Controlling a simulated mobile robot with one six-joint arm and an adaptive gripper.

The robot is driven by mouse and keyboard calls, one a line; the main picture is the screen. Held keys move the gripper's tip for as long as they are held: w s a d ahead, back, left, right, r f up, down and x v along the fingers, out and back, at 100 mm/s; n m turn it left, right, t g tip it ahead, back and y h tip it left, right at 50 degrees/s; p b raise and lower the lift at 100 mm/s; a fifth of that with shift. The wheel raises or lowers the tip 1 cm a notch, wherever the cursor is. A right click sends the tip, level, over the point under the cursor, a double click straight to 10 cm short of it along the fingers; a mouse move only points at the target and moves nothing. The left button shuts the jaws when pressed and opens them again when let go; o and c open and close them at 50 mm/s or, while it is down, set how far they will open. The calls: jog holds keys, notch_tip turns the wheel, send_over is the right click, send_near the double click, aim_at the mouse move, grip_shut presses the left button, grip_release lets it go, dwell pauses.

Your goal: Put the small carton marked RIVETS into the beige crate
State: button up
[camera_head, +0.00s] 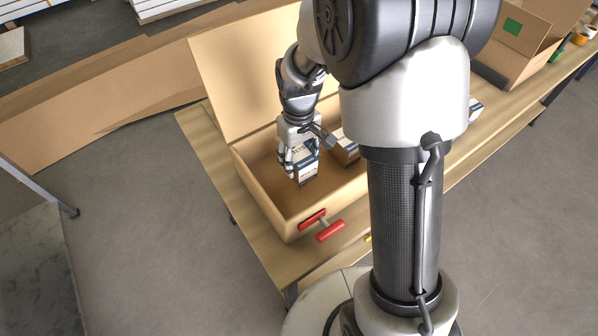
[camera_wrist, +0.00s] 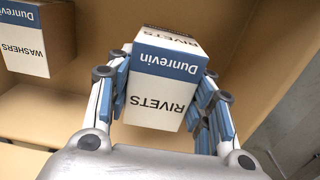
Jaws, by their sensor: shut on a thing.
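The beige crate (camera_head: 345,200) stands on a wooden table with its lid (camera_head: 240,75) raised at the back. My gripper (camera_head: 300,165) reaches down inside the crate's walls. It is shut on the RIVETS carton (camera_head: 308,172), a small white box with a blue band. In the wrist view the RIVETS carton (camera_wrist: 160,95) sits between the fingers (camera_wrist: 162,100), its lettering upside down. Whether its underside touches the crate floor cannot be told.
A WASHERS carton (camera_wrist: 30,45) stands inside the crate, apart from the gripper; a carton (camera_head: 344,148) also shows there in the head view. Red handles (camera_head: 330,232) are at the crate's near side. An open cardboard box (camera_head: 515,45) stands at the table's far right.

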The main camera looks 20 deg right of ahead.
jog(key=shift+f+b, duration=0.7)
jog(key=shift+f, duration=1.6)
jog(key=shift+f, duration=0.1)
jog(key=o, duration=1.3)
